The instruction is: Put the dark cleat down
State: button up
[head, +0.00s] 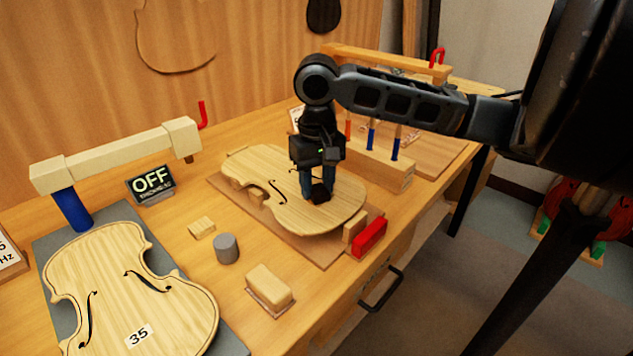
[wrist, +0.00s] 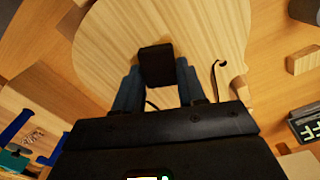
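The dark cleat (wrist: 157,66) is a small near-black block between the two fingers of my gripper (wrist: 157,85) in the wrist view. Both fingers press against its sides. In the head view my gripper (head: 318,188) points down over the right part of a pale violin plate (head: 270,190) with f-holes. The dark cleat (head: 320,193) shows at the fingertips, over the plate's surface. I cannot tell whether the cleat touches the plate.
A second plate marked 35 (head: 150,290) lies at the front left. A grey cylinder (head: 227,248), a small pale block (head: 201,227) and a larger block (head: 269,286) stand between the plates. A red clamp piece (head: 369,238) is at the right edge. A tool rack (head: 385,170) stands behind.

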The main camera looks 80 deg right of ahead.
aim_at(317, 189)
jog(key=o, duration=0.4)
notch_tip(317, 189, up, 12)
jog(key=shift+r+p, duration=0.2)
jog(key=shift+p, duration=0.35)
